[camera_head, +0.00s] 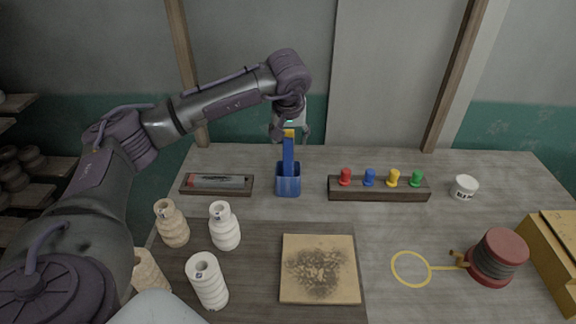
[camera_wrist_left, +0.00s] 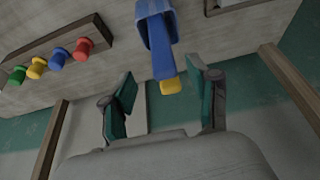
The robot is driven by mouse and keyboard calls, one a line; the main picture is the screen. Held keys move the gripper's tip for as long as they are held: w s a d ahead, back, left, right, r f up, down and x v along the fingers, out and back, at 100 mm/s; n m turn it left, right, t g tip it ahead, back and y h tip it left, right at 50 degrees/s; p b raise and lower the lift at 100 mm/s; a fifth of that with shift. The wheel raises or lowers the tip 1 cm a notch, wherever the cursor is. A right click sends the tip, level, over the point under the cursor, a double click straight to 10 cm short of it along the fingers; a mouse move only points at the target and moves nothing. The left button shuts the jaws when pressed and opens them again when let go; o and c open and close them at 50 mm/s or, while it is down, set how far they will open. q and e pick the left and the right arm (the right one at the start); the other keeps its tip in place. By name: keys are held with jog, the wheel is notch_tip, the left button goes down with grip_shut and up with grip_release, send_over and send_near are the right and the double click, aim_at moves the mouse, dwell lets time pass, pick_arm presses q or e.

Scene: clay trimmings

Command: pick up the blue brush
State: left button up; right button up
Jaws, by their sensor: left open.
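The blue brush (camera_head: 288,152) stands upright in a blue cup (camera_head: 288,186) at the back middle of the table, its yellow end up. My left gripper (camera_head: 290,132) is open above the cup, at the brush's yellow end. In the left wrist view the brush (camera_wrist_left: 163,62) points from the cup (camera_wrist_left: 152,12) toward the gap between the open fingers (camera_wrist_left: 160,80). Its yellow tip lies near the fingertips, closer to one finger. I cannot tell whether they touch. The lower part of the brush is hidden in the cup. My right gripper is not in view.
Left of the cup is a tray (camera_head: 247,186) with a grey tool. Right of it, a dark rack (camera_head: 380,195) holds coloured pegs. White and tan bottles (camera_head: 224,226) stand front left. A clay-stained board (camera_head: 320,297) lies front middle. A wall is close behind.

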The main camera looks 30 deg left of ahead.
aim_at(288, 141)
pick_arm(q)
jog(key=shift+w+a+f, duration=0.1)
jog(key=shift+f, duration=0.1)
jog(key=p+x, duration=0.1)
jog(key=x, duration=0.1)
jog(key=p+x, duration=0.1)
jog(key=x, duration=0.1)
jog(key=shift+w+a+f, duration=0.1)
jog(key=shift+a+f, duration=0.2)
jog(key=shift+f, duration=0.05)
jog(key=shift+c, duration=1)
jog(key=c, duration=0.9)
